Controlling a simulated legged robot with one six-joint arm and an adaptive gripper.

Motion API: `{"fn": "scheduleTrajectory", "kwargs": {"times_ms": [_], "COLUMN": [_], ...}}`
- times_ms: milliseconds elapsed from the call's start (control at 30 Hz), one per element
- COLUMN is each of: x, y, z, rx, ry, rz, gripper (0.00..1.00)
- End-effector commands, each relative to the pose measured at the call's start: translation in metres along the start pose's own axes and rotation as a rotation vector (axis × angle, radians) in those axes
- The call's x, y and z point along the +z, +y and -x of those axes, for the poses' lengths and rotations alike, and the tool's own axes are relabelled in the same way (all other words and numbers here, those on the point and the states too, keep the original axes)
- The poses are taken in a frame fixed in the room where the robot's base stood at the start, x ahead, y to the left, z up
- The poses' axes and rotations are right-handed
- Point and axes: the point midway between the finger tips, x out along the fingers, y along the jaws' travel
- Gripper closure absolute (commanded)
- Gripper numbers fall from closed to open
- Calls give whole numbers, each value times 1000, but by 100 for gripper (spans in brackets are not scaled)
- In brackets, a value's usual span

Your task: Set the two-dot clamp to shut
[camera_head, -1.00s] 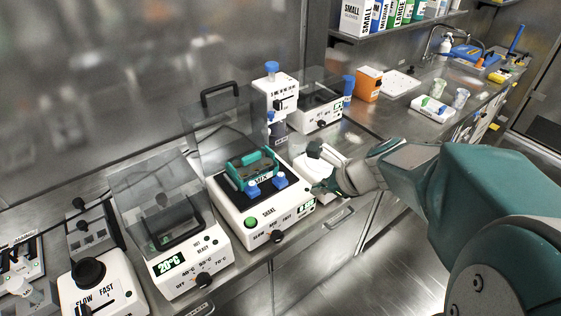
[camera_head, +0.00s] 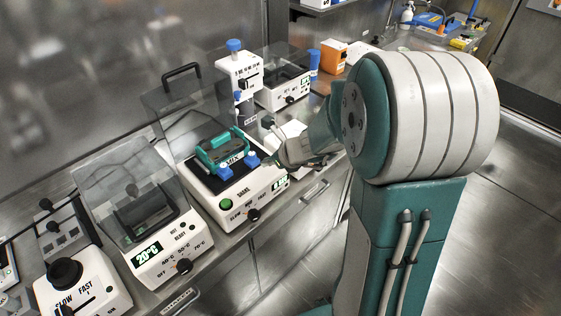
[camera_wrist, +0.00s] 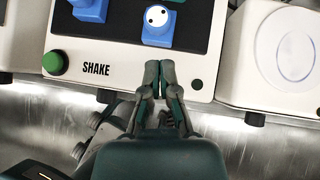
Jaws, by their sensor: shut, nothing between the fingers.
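The two-dot clamp (camera_head: 251,160) is the right one of two blue clamps at the front of the black shaker platform.
A teal rack (camera_head: 222,150) sits behind the clamps, under a raised clear lid with a black handle (camera_head: 182,70). A green button (camera_head: 225,204) is on the shaker's front left. A heater reading 20°C (camera_head: 147,253) stands left; a white device (camera_wrist: 290,60) stands right.

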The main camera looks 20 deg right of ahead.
Motion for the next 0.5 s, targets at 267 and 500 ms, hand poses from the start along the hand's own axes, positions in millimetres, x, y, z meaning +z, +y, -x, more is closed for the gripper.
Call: {"fn": "scheduleTrajectory", "kwargs": {"times_ms": [267,500], "x": [14,14], "y": [0,0], "z": [-14,-14], "rx": [0,0], "ry": [1,1], "rz": [-1,-1], "gripper": [100,100]}}
